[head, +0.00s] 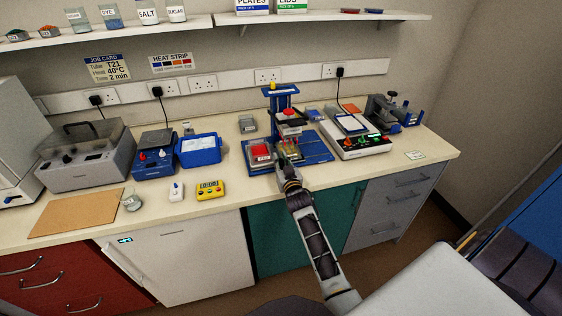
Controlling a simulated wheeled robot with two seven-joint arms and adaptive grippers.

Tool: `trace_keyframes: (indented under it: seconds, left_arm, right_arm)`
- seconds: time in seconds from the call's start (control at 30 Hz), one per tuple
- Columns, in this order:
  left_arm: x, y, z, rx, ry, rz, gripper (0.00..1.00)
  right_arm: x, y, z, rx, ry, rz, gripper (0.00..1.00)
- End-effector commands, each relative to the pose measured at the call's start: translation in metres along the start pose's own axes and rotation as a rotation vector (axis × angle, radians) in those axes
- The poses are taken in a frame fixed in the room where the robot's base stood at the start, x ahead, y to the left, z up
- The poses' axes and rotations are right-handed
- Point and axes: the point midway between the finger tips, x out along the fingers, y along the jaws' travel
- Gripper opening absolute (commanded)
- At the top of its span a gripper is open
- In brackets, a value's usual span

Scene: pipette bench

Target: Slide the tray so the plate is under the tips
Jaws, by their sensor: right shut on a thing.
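A blue pipette stand (280,90) stands on the bench in the middle of the head view, with a red-topped head (289,113). Pale yellowish tips show below the head, small and partly hidden. The blue tray (318,149) lies low at the foot of the stand. I cannot make out the plate clearly. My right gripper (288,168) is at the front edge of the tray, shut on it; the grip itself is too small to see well. My left gripper is out of view.
A blue open box (199,150) and a yellow timer (209,189) are to the left. A white device with coloured knobs (360,143) stands close on the right. The bench front edge runs just below my gripper. A cork mat (75,212) lies far left.

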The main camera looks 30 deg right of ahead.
Motion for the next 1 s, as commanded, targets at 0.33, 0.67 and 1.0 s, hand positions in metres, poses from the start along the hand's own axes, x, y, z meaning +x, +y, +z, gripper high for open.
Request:
trace_keyframes:
  seconds: [0.33, 0.67, 1.0]
  left_arm:
    - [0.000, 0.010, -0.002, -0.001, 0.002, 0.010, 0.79]
    - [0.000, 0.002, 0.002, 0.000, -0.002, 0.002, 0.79]
    - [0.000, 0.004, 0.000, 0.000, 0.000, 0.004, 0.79]
  right_arm:
    - [0.000, -0.003, 0.001, 0.005, 0.000, -0.004, 0.41]
    - [-0.001, -0.002, 0.000, 0.003, 0.000, -0.002, 0.41]
    - [-0.015, -0.002, 0.001, 0.004, -0.001, -0.002, 0.41]
